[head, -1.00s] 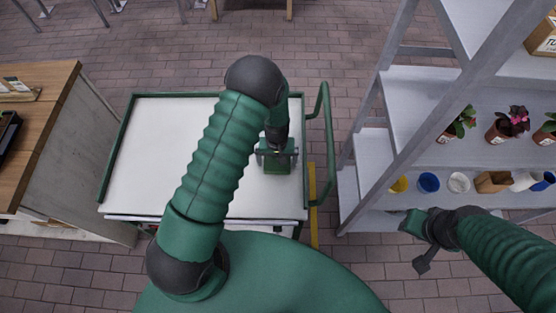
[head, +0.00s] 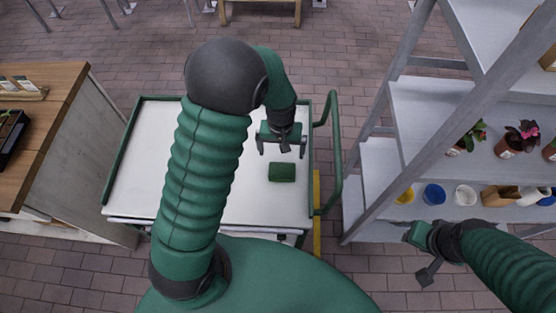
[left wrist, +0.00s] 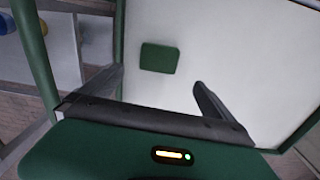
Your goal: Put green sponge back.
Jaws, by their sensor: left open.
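The green sponge (head: 281,172) lies flat on the white top of the cart (head: 150,160), near its right side. It also shows in the left wrist view (left wrist: 159,57), beyond and between the finger tips. My left gripper (head: 282,151) is open and empty, above the cart top and just beyond the sponge in the head view. Its fingers (left wrist: 157,85) are spread and apart from the sponge. My right gripper (head: 424,252) is low at the right, beside the shelf; its fingers are too unclear to judge.
A grey shelf rack (head: 400,140) stands right of the cart, with potted plants (head: 508,142) and several small pots (head: 435,194) on it. The cart has a green handle rail (head: 335,150). A wooden counter (head: 50,120) stands at the left. Most of the cart top is clear.

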